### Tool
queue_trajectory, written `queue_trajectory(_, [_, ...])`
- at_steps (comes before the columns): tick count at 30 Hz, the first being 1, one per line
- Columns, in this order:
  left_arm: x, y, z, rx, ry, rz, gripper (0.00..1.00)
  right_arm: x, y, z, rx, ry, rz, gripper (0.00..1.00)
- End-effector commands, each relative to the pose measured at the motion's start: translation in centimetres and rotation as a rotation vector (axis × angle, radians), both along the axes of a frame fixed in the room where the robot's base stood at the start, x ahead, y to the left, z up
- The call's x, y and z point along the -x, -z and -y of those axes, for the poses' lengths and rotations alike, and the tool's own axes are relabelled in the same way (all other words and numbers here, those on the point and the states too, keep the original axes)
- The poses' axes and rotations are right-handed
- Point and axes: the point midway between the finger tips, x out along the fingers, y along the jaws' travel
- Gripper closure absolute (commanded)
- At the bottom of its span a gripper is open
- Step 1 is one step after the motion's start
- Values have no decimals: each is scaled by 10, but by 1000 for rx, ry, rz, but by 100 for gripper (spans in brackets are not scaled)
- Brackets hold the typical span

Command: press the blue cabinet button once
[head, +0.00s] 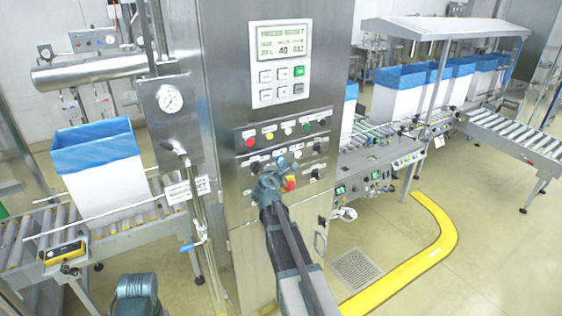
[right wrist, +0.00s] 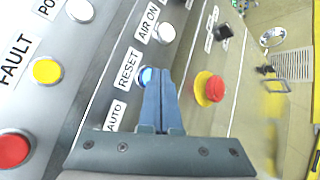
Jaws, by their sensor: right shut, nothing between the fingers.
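The blue button (right wrist: 147,76) is on the steel cabinet's sloped control panel, beside a RESET label (right wrist: 128,69). It also shows small in the head view (head: 281,161), just above my right gripper (head: 277,173). In the right wrist view the right gripper's fingers (right wrist: 159,78) are shut together and empty. Their tips overlap the lower right edge of the blue button and hide part of it. I cannot tell whether they touch it.
A red emergency knob on a yellow base (right wrist: 211,88) sits close right of the fingers. A white button (right wrist: 164,33) by AIR ON is above, and a black switch (right wrist: 223,31) is farther right. A display (head: 281,50) is above the panel. Roller conveyors (head: 100,235) flank the cabinet.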

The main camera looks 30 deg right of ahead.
Motion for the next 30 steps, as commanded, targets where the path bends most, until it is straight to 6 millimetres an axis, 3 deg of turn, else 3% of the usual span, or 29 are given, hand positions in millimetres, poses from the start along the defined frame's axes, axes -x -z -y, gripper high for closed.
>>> queue_trajectory(18, [0,0,0,0,0,0,50,-4,0,0,0,-1,0,100])
queue_trajectory(30, [0,0,0,0,0,0,50,12,0,-1,0,-1,0,100])
